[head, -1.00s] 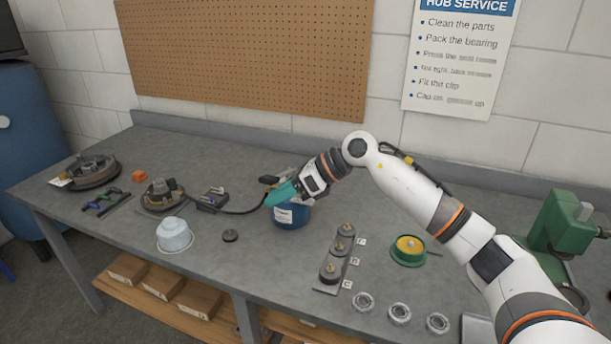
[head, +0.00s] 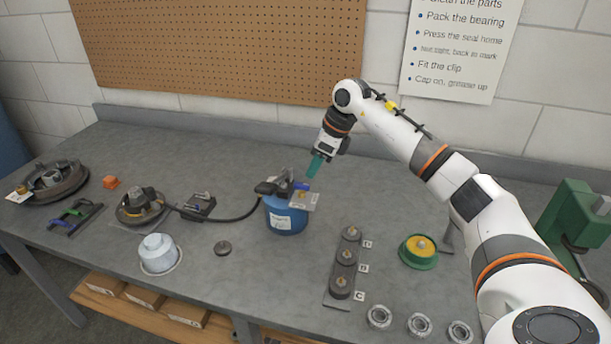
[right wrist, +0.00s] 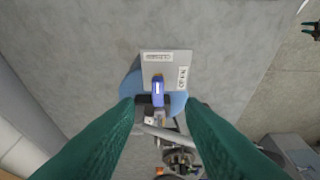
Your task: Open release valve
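The release valve is a blue lever (right wrist: 158,90) on a grey metal plate (head: 303,200) on top of a blue container (head: 286,220). In the right wrist view the lever points at one small label on the plate (right wrist: 150,72); a second label, seemingly OPEN, is at the plate's right. My right gripper (head: 315,166) is above and behind the plate, apart from it. Its teal fingers (right wrist: 160,106) are spread and empty, with the lever seen between them. A small teal two-pronged shape (right wrist: 311,29) at the wrist view's edge looks like my left gripper, too small to judge.
A black hose (head: 225,217) runs left from the container. A green-rimmed dish (head: 418,251) and a green press (head: 568,225) are at right.

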